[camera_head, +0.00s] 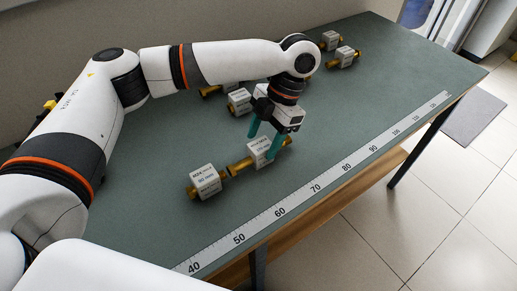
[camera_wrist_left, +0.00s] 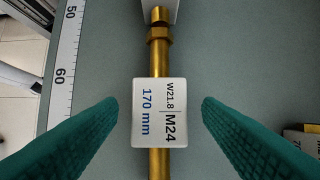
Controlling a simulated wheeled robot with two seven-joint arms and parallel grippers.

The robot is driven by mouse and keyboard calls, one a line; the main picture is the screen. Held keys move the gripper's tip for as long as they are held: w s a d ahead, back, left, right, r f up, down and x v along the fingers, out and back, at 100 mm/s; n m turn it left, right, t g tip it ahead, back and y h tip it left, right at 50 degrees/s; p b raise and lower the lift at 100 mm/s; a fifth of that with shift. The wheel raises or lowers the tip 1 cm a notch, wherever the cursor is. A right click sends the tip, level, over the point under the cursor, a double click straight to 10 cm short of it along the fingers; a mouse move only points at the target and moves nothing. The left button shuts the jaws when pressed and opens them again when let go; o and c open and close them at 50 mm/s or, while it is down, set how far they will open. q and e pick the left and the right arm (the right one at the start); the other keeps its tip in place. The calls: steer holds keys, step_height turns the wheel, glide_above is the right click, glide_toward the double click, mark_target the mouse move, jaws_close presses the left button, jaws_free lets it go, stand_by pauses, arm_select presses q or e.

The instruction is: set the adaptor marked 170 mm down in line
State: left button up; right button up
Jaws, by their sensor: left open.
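The adaptor marked 170 mm (camera_head: 261,149) is a brass rod with a white label block. It lies on the green bench, and its label reads W21.8, M24 and 170 mm in the left wrist view (camera_wrist_left: 158,112). My left gripper (camera_head: 262,143) is open above it, with one teal finger on each side of the block. In the left wrist view both fingertips (camera_wrist_left: 160,103) stand apart from the block. A second adaptor (camera_head: 205,179), marked M24, lies end to end with it on the left; whether their ends touch I cannot tell. My right gripper is out of view.
A white ruler strip (camera_head: 316,187) runs along the bench's front edge, beside the row. Several other labelled adaptors, such as one behind my gripper (camera_head: 239,100) and one at the far end (camera_head: 345,56), lie toward the back. The bench right of the row is clear.

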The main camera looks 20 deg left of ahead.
arm_select(q)
steer(key=v, duration=0.7)
steer(key=shift+w+r+p, duration=0.2)
steer(key=shift+r+p, duration=0.15)
steer(key=shift+p, duration=0.05)
steer(key=shift+s+d+f, duration=0.1)
